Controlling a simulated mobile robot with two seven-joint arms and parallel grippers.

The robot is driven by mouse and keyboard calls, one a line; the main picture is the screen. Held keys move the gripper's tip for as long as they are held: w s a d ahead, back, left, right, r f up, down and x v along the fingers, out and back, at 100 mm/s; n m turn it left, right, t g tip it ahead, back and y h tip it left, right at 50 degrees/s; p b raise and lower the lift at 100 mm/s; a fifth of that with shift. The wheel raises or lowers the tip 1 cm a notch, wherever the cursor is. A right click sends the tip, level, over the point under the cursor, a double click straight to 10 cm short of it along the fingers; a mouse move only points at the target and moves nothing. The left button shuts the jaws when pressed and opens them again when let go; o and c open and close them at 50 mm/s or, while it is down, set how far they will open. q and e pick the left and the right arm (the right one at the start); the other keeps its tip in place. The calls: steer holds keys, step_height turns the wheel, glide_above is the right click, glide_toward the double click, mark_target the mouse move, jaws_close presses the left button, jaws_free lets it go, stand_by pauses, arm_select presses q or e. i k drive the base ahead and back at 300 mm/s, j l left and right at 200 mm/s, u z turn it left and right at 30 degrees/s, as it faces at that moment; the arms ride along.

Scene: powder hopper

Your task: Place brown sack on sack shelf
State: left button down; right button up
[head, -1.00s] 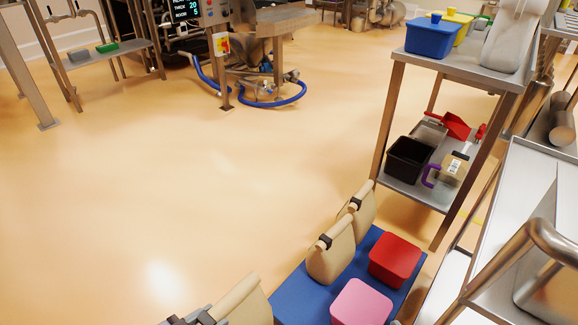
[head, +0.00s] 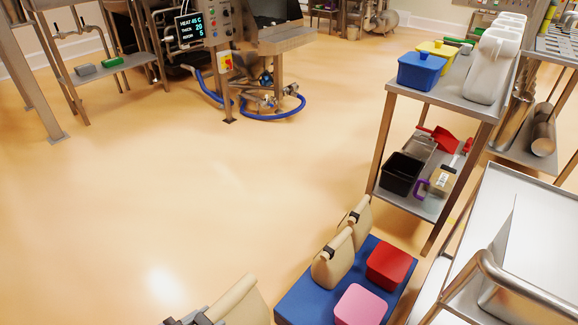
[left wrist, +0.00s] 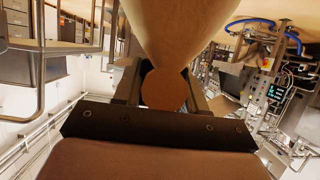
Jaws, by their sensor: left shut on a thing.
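My left gripper (head: 202,318) is at the bottom edge of the head view, shut on a tan-brown sack (head: 243,303) by its rolled top. Most of this sack is cut off by the frame. In the left wrist view the sack (left wrist: 172,32) fills the top middle, its rolled end between the two fingers of the gripper (left wrist: 163,92). Two similar sacks with dark clips, one nearer (head: 333,263) and one farther (head: 357,225), stand upright on a blue platform (head: 296,300). I cannot tell which surface is the sack shelf. My right gripper is not in view.
A red tub (head: 389,264) and a pink tub (head: 361,304) share the blue platform. A metal rack (head: 455,88) with containers stands right. A steel trolley (head: 530,215) fills the lower right. A machine with a blue hose (head: 290,112) stands behind. The floor at left and middle is clear.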

mark_target(291, 40)
steer(key=i+j+u, duration=0.2)
steer(key=j, duration=0.15)
steer(key=j+u, duration=0.15)
steer(key=j, duration=0.25)
steer(key=i+j+u, duration=0.35)
steer(key=j, duration=0.25)
steer(key=i+j+u, duration=0.25)
steer(key=i, duration=0.2)
steer(key=i+j+u, duration=0.25)
steer(key=i, duration=0.2)
steer(key=i+j+z, duration=0.25)
steer(key=i, duration=0.3)
steer(key=i+z, duration=0.55)
steer(key=k+l, duration=0.1)
